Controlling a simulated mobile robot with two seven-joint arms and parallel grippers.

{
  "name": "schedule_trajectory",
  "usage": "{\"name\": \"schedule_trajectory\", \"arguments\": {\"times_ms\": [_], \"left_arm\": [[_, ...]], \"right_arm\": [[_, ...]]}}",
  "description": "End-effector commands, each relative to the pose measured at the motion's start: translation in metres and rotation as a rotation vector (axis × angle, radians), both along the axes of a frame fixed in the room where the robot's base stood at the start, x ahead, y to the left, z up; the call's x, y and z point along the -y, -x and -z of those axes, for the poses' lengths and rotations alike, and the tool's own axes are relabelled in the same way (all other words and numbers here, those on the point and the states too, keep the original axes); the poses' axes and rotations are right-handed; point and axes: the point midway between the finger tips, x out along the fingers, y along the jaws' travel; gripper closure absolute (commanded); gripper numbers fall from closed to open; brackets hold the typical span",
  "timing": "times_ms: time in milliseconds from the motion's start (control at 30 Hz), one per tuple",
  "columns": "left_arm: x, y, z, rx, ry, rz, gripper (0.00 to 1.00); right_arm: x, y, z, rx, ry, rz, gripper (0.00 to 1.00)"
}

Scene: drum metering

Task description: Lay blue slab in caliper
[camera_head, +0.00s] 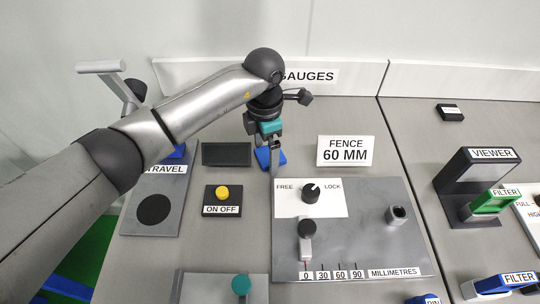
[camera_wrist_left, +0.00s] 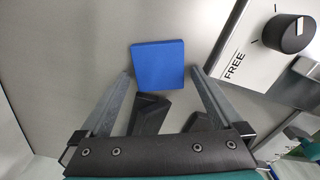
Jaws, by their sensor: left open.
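The blue slab (camera_head: 262,158) lies flat on the grey bench, partly hidden by my left gripper (camera_head: 273,160) in the head view. In the left wrist view the whole blue slab (camera_wrist_left: 158,66) shows as a flat, near-square piece. My left gripper (camera_wrist_left: 161,74) is open, its two fingers apart with the slab between and just beyond their tips. The fingers do not grip it. No part in view is labelled caliper, so I cannot tell which it is. My right gripper is not in view.
A FENCE 60 MM sign (camera_head: 345,151) stands behind a grey panel (camera_head: 350,240) with a FREE/LOCK knob (camera_head: 311,193) and a millimetre scale. An ON OFF button box (camera_head: 222,200) and a dark block (camera_head: 226,154) are left of it. A VIEWER stand (camera_head: 454,185) is at the right.

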Motion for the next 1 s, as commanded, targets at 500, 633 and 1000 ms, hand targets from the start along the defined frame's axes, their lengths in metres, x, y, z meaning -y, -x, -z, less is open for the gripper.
{"name": "schedule_trajectory", "arguments": {"times_ms": [500, 633, 1000], "left_arm": [[0.0003, -0.0003, 0.0004, 0.001, 0.001, 0.000, 0.33], [0.0002, -0.0003, 0.0003, 0.001, 0.001, 0.000, 0.47], [0.0003, -0.0004, 0.0001, 0.001, 0.001, 0.000, 0.89]], "right_arm": [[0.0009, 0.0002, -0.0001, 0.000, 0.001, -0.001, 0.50], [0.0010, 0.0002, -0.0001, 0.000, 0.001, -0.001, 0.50], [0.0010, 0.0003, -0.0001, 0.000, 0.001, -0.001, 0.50]]}}
